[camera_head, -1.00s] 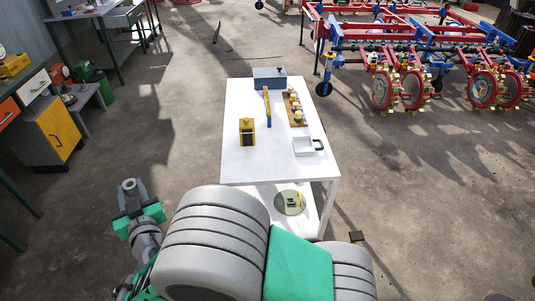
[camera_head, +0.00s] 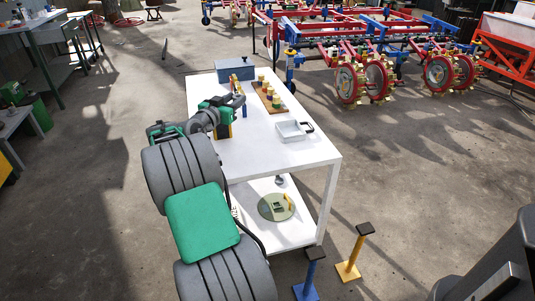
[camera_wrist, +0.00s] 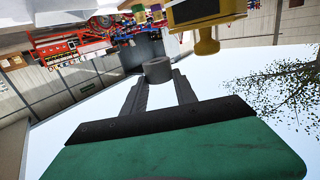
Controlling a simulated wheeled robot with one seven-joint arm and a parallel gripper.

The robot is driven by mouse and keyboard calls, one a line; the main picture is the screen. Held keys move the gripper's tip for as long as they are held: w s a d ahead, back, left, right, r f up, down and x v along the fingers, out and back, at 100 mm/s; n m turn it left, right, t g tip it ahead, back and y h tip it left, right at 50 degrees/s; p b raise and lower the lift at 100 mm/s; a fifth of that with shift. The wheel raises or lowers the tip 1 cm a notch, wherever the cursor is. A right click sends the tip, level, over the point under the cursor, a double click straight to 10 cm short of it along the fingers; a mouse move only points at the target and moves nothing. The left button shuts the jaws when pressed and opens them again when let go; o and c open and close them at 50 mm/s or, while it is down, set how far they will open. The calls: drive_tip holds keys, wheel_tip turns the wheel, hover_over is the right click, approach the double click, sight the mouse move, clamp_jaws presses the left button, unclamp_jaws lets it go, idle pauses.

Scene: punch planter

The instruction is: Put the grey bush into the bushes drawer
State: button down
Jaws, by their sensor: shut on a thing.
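In the wrist view the grey bush (camera_wrist: 157,70), a short dark grey ring, sits between the two fingertips of my gripper (camera_wrist: 160,82). I cannot tell whether this is the bushes drawer; no label is readable.
A wooden rack with yellowish pegs (camera_head: 269,98) and a grey-blue box (camera_head: 236,71) stand towards the back of the table. A yellow-and-black block (camera_head: 223,131) is partly hidden by my gripper. The front of the tabletop is clear. A round plate (camera_head: 266,208) lies on the lower shelf.

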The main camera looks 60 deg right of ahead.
drive_tip(key=s+d+f+g+b, duration=0.1)
drive_tip(key=s+d, duration=0.3)
drive_tip(key=b, duration=0.3)
hover_over(271, 156)
drive_tip(key=w, duration=0.1)
drive_tip(key=shift+m, duration=0.4)
drive_tip(key=f, duration=0.8)
drive_tip(key=shift+d+f, duration=0.15)
drive_tip(key=shift+d, duration=0.15)
drive_tip(key=shift+s+a+f, duration=0.1)
drive_tip(key=shift+s+f, duration=0.1)
drive_tip(key=shift+s+a+f+b, duration=0.15)
drive_tip(key=shift+f+b, duration=0.3)
drive_tip(key=shift+f, duration=0.65)
drive_tip(key=shift+s+a+f+b, duration=0.15)
drive_tip(key=shift+f+b, duration=0.25)
drive_tip(key=shift+f, duration=0.65)
drive_tip(key=c, duration=1.4)
unclamp_jaws()
drive_tip(key=shift+d+f, duration=0.1)
drive_tip(key=shift+c, duration=0.2)
drive_tip(key=o, duration=0.5)
